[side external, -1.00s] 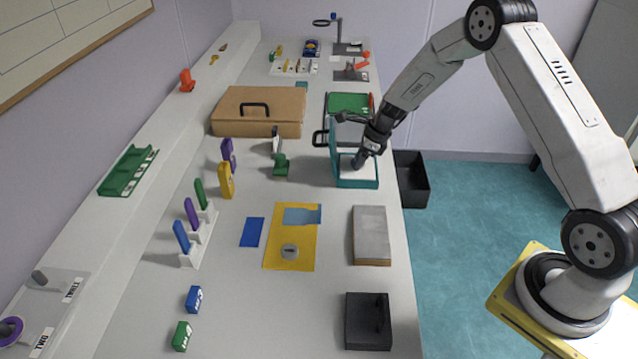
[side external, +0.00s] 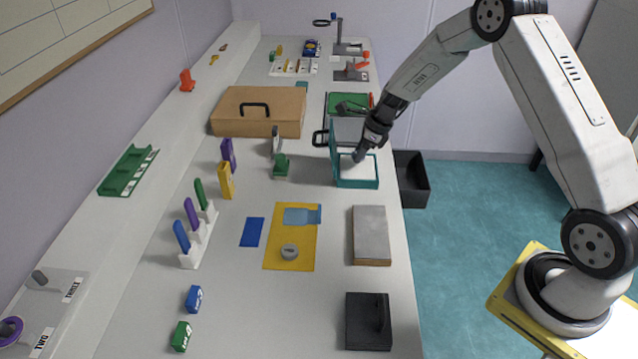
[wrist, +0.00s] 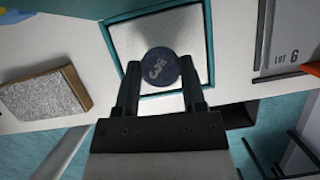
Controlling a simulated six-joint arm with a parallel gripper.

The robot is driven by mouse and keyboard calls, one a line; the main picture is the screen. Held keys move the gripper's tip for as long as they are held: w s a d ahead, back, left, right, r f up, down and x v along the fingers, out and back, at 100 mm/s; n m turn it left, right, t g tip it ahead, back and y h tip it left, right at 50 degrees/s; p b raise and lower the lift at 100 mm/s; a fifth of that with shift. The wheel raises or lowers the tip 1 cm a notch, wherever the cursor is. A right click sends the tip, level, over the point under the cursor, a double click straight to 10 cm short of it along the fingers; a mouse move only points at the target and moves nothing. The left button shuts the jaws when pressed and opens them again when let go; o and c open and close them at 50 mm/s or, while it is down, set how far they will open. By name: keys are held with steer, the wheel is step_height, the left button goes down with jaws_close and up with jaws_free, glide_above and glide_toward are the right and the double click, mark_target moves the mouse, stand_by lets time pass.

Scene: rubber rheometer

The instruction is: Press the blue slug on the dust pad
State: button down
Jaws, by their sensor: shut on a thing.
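The blue slug (wrist: 160,66) is a dark blue disc with a pale mark on its face, seen in the wrist view. My gripper (wrist: 160,74) has one finger on each side of it and is shut on it. The slug is too small to make out clearly there. I cannot tell whether it touches the white surface.
A raised lid stands at the box's far side. A grey-topped block (side external: 371,236) lies nearer the camera, and a dark bin (side external: 411,180) stands off the bench's right edge. A green stamp-like piece (side external: 281,167) and yellow mat (side external: 278,256) are to the left.

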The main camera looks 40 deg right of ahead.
steer(key=shift+r, duration=2.2)
